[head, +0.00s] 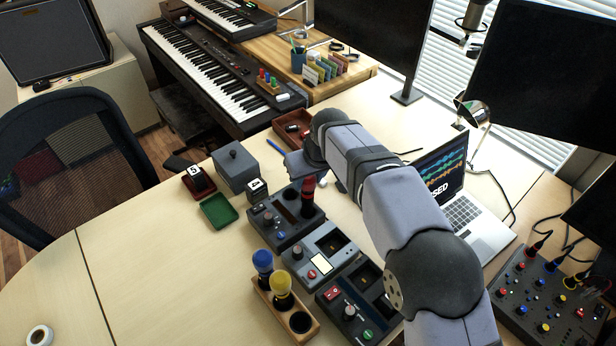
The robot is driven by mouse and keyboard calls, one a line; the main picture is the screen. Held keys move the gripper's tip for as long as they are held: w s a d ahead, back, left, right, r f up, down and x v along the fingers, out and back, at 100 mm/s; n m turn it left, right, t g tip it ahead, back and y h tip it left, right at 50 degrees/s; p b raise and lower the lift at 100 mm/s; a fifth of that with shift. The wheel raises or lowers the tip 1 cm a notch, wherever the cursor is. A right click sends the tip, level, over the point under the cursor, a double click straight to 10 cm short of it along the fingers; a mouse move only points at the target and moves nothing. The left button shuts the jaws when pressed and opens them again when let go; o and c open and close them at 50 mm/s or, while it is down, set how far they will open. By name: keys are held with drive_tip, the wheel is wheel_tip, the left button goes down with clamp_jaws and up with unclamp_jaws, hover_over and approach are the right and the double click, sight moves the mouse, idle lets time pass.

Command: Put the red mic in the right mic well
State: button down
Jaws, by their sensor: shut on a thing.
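The left well (290,194) looks empty. My gripper (308,178) is right above the device, shut on the red mic's head. My arm hides most of its fingers.
A wooden rack (263,296) holds a blue mic (263,260) and a yellow mic (281,283). Two more devices (310,265) (338,317) stand in front. A grey box (235,168) and green tray (219,210) lie left. A laptop (465,213) stands right.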

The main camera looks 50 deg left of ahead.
drive_tip(key=shift+f+b, duration=0.4)
drive_tip(key=shift+f, duration=0.85)
idle(1.9)
drive_tip(key=c, duration=1.5)
unclamp_jaws()
drive_tip(key=shift+f, duration=0.1)
drive_tip(key=shift+p+v, duration=2.45)
drive_tip(key=shift+v, duration=3.15)
drive_tip(key=shift+d+f, duration=0.1)
